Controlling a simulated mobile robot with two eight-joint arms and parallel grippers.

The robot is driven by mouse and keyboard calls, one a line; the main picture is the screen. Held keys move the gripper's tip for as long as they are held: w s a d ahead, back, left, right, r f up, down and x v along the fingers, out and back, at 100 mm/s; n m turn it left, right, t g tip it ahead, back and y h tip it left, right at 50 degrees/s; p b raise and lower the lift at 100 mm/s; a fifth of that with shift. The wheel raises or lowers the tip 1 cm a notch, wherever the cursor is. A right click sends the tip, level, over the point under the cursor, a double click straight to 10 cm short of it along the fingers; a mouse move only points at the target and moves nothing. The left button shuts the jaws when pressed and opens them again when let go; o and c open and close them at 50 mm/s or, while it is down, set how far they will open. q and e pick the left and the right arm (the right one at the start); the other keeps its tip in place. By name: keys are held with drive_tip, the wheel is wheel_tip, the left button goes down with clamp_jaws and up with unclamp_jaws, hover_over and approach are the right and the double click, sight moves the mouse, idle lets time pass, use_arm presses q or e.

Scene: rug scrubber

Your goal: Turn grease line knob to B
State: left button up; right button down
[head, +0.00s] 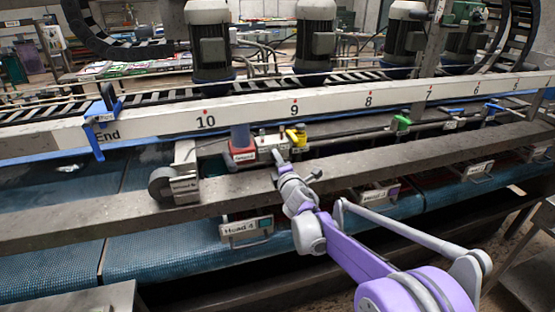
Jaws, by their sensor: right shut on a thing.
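My right gripper (279,157) reaches in from the lower right, its tip at the front of a small pale box (269,143) on the machine's rail. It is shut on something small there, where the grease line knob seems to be. The fingers cover the knob, so its pointer and the A or B marks cannot be read. My left gripper is not in view.
Beside the box are a red-based cylinder (241,143) on the left and a yellow handle (297,134) on the right.

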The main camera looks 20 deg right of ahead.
idle(0.3)
drive_tip(key=c, duration=0.6)
unclamp_jaws()
drive_tip(key=shift+o, duration=0.2)
drive_tip(key=s, duration=1.1)
drive_tip(key=shift+r+b, duration=0.35)
drive_tip(key=shift+w, duration=0.1)
